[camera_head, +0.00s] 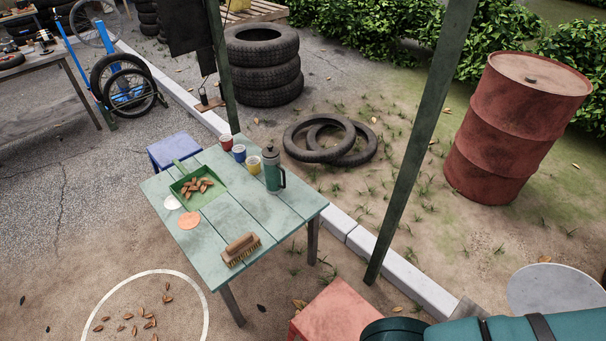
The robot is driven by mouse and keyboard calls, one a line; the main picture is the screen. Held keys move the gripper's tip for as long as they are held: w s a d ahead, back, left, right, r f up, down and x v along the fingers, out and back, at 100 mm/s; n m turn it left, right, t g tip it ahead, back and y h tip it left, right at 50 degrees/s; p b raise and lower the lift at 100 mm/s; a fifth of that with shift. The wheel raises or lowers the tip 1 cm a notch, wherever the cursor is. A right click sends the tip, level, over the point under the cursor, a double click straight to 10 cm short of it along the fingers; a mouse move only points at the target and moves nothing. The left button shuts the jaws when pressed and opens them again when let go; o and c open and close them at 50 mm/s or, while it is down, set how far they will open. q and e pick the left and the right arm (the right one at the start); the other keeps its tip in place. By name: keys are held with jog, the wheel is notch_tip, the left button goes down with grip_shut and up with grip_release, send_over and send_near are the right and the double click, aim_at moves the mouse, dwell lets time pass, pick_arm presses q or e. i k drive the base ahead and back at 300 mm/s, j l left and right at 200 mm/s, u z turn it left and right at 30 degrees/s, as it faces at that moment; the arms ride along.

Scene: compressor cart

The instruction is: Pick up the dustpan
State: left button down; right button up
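The green dustpan (217,198) lies on the pale green plank table (238,216), near its far left side. It holds several brown leaves or similar pieces. Its short handle points toward the far left edge of the table. A wooden hand brush (241,248) with bristles down lies at the table's near edge, apart from the dustpan. Neither of my grippers shows in the head view.
Three cups, including a red cup (226,142), and a green flask (273,172) stand at the table's far side. A blue stool (174,148) and a red stool (335,314) stand beside the table. A green post (420,145) rises at right.

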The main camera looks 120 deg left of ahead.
aim_at(197, 199)
jog(key=k+l, duration=0.45)
jog(key=k, duration=0.15)
jog(key=k+l+u, duration=0.1)
jog(key=u, duration=4.15)
jog(key=j+z, duration=0.1)
jog(key=z, duration=2.75)
